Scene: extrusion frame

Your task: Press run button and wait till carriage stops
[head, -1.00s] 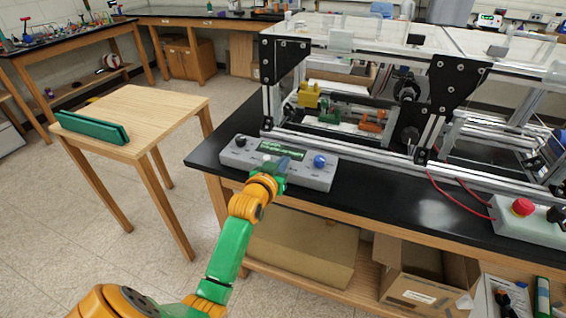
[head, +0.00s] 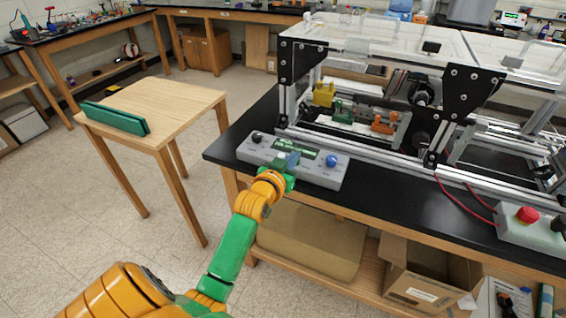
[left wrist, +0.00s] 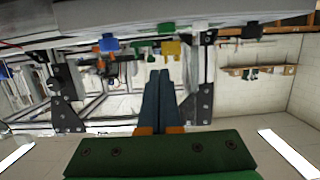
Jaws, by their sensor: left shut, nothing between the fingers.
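The grey control box (head: 325,172) lies at the front left of the black bench, with a lit green display, a black knob (head: 257,137) and a blue knob (head: 331,160). My left gripper (head: 290,161) is over the front of the box by the display. Its blue fingers (left wrist: 160,95) are together and empty in the left wrist view. Whether they touch a button is hidden. The extrusion frame (head: 400,150) stands behind the box, holding yellow (head: 323,94), green (head: 343,111) and orange (head: 384,123) parts. I cannot tell which part is the carriage. My right gripper is out of view.
A red button on a grey box (head: 528,214) is at the right, with red cables. A wooden table (head: 180,100) with a long green piece (head: 115,118) stands left. An open cardboard box (head: 425,275) sits on the lower shelf. The floor at left is clear.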

